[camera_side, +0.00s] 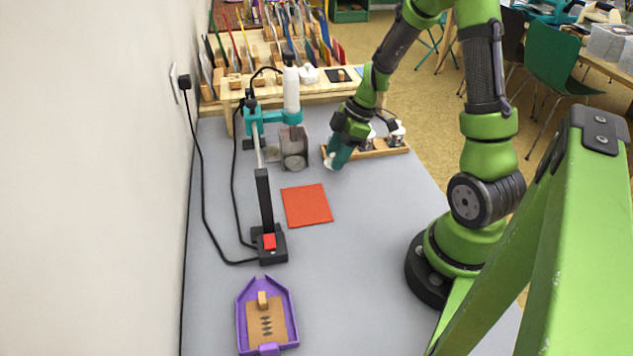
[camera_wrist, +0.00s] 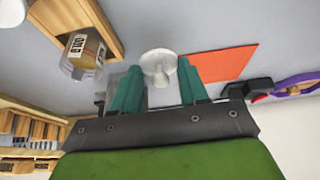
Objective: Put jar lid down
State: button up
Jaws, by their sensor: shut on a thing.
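My gripper (camera_side: 335,161) is low over the grey table, at the left end of the wooden jar rack (camera_side: 382,152). In the wrist view its teal fingers (camera_wrist: 157,91) are shut on a pale, silvery round jar lid (camera_wrist: 158,62). A clear jar with a GOLD label and brownish contents (camera_wrist: 84,54) stands in the rack beside the gripper. Its top looks uncovered.
A red-orange square (camera_side: 307,205) lies flat nearby and also shows in the wrist view (camera_wrist: 223,63). A black post (camera_side: 265,200) and purple tray (camera_side: 284,287) are nearer the front.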

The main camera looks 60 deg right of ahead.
jog(key=shift+f, duration=1.7)
jog(key=shift+f, duration=0.1)
jog(key=o, duration=1)
jog(key=v, duration=1.2)
jog(key=s+a+r+m+t, duration=0.2)
jog(key=a+r+m, duration=0.4)
jog(key=a, duration=0.4)
jog(key=s+a+r+m+t+h, duration=0.1)
jog(key=s+a+r+m+t, duration=0.1)
jog(key=s+a+r+m, duration=0.2)
jog(key=a+r+m, duration=0.3)
jog(key=a, duration=0.3)
